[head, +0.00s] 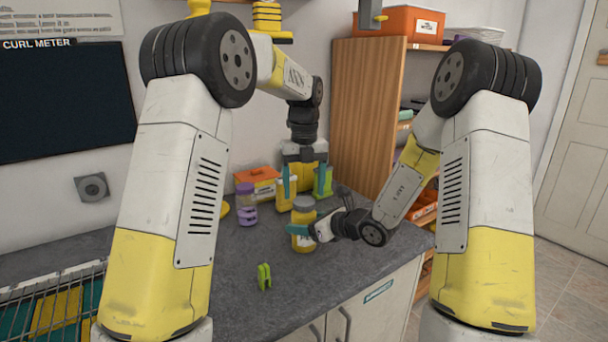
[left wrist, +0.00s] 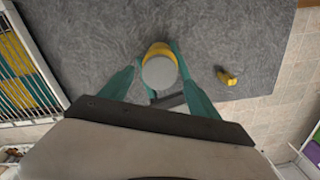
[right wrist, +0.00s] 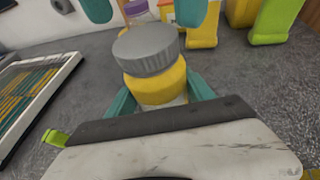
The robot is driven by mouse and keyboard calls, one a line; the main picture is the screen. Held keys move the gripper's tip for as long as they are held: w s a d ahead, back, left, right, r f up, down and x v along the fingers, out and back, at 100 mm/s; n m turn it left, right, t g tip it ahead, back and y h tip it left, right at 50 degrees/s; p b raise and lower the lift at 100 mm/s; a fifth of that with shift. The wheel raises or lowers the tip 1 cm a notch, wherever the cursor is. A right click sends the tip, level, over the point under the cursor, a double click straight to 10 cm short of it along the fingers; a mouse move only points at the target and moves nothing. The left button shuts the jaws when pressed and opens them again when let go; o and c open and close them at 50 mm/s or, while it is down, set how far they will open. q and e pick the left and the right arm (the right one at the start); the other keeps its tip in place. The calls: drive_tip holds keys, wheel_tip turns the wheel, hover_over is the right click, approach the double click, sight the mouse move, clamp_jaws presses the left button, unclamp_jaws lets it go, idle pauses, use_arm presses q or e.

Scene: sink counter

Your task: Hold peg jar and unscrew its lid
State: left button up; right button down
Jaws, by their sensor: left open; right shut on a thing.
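The peg jar (head: 304,241) is a yellow jar standing upright on the grey counter, with a lid on top. The lid is grey in the right wrist view (right wrist: 147,48) and the left wrist view (left wrist: 159,73). My right gripper (head: 302,230) comes in from the right and is shut on the jar's body, below the lid; its teal fingers lie on either side of the jar in the right wrist view. My left gripper (head: 303,181) is open and empty above the jar, pointing down. Its fingers are spread wide of the lid and do not touch it.
A purple jar (head: 246,206) and an orange-lidded box (head: 257,187) stand behind to the left. Yellow and green items stand behind the jar. A green clip (head: 264,277) is in front. A rack (head: 48,303) lies far left.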

sight(304, 203)
use_arm(q)
drive_tip(key=shift+f, duration=1.4)
